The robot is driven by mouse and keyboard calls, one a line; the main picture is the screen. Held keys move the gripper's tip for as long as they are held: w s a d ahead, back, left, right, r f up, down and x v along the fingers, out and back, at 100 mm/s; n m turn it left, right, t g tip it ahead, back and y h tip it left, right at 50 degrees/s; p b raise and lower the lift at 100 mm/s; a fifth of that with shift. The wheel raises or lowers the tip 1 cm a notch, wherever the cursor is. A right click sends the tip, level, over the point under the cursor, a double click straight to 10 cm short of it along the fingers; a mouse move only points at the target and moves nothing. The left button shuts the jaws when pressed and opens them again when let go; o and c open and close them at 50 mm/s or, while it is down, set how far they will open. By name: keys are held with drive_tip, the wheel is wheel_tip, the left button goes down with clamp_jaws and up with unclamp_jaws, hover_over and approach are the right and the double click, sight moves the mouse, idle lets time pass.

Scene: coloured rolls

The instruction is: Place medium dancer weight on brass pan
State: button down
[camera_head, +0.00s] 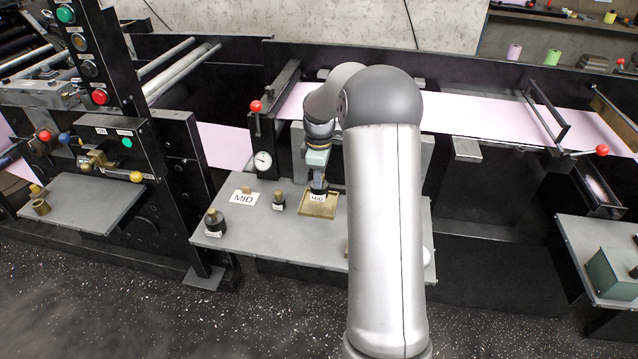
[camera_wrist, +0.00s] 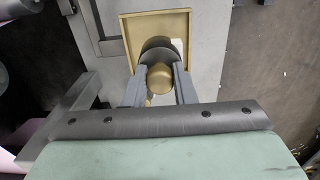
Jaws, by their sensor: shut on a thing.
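The medium dancer weight, a dark cylinder with a brass knob and a white label, is in my gripper (camera_head: 319,186). In the wrist view my gripper (camera_wrist: 160,88) has its two fingers closed on either side of the brass knob of the weight (camera_wrist: 160,78), with the dark body beyond. The square brass pan (camera_head: 332,211) lies on the grey table. The weight is over the pan in the head view; in the wrist view it overlaps the near part of the pan (camera_wrist: 126,38). I cannot tell whether its base touches the pan floor.
A larger dark weight (camera_head: 215,223) stands at the table's left front, and a smaller weight (camera_head: 278,201) stands left of the pan. A white MID card (camera_head: 243,199) lies between them. A dial gauge (camera_head: 263,161) is behind. The front of the grey table (camera_head: 280,245) is bare.

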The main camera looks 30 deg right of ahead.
drive_tip(key=shift+w+f, duration=0.2)
drive_tip(key=shift+f, duration=1.5)
drive_tip(key=shift+f, duration=0.15)
drive_tip(key=c, duration=1.2)
unclamp_jaws()
